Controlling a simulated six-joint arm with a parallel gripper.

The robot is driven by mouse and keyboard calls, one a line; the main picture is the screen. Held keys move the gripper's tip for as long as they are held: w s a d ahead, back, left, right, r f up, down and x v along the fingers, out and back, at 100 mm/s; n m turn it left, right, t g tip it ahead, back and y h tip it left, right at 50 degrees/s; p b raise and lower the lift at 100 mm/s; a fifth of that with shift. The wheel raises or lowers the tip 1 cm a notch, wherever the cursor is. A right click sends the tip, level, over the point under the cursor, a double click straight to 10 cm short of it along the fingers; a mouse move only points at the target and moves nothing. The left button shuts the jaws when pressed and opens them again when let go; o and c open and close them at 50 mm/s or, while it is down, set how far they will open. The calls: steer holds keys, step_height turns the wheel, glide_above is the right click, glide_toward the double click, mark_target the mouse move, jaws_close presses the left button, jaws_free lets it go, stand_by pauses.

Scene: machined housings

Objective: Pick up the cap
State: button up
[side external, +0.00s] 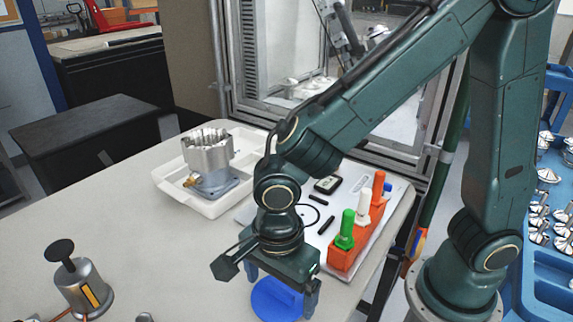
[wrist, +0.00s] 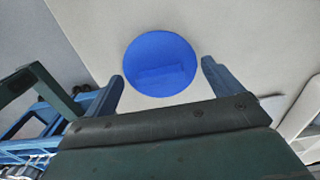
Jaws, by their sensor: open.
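The cap is a round blue disc (side external: 274,301) lying on the pale table below my gripper in the side view. In the wrist view the blue cap (wrist: 160,64) shows whole, just beyond the fingertips and between their lines. My gripper (side external: 281,296) points down over it in the side view. In the wrist view my gripper (wrist: 163,68) is open, with one finger to each side and nothing held. The fingers look apart from the cap; the exact height above it is hard to tell.
A white tray (side external: 205,208) holds a machined metal housing (side external: 209,160). An orange rack (side external: 343,259) with green, white and orange-handled tools stands right of my gripper. A metal canister (side external: 84,290) with a black knob stands front left. The table's left middle is clear.

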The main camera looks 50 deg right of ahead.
mark_target(279, 289)
steer(key=shift+f, duration=0.45)
steer(key=shift+c, duration=0.2)
steer(key=c, duration=0.6)
steer(key=shift+r, duration=0.1)
step_height(279, 289, up, 20)
steer(key=shift+f, duration=0.1)
stand_by(0.4)
stand_by(0.5)
